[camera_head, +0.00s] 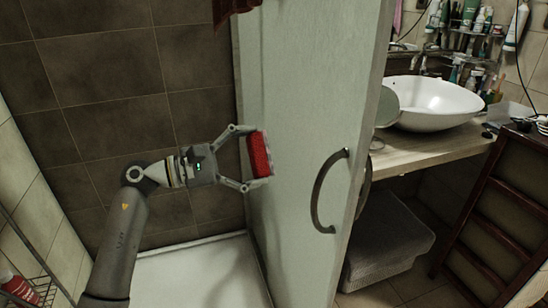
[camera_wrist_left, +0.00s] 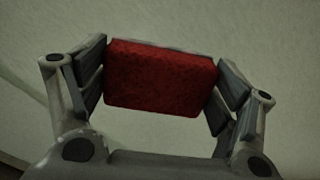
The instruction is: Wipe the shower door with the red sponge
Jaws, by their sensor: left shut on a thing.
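The red sponge (camera_head: 260,154) is held between the two fingers of my left gripper (camera_head: 252,157). In the left wrist view the red sponge (camera_wrist_left: 160,80) sits across the jaws of my left gripper (camera_wrist_left: 162,82), with a finger pressed on each end. The pale greenish shower door (camera_head: 305,90) stands open, with a dark curved handle (camera_head: 325,190). The sponge is at the door's left part; I cannot tell for certain whether it touches the surface. The door also fills the background in the left wrist view (camera_wrist_left: 270,40). My right gripper does not show.
A white shower tray (camera_head: 200,275) lies below the arm, with a dark tiled wall (camera_head: 90,90) behind. A wire rack (camera_head: 35,285) with a bottle is at the lower left. Right of the door are a white basin (camera_head: 435,103) on a counter, a grey storage box (camera_head: 390,240) and a wooden rack (camera_head: 495,215).

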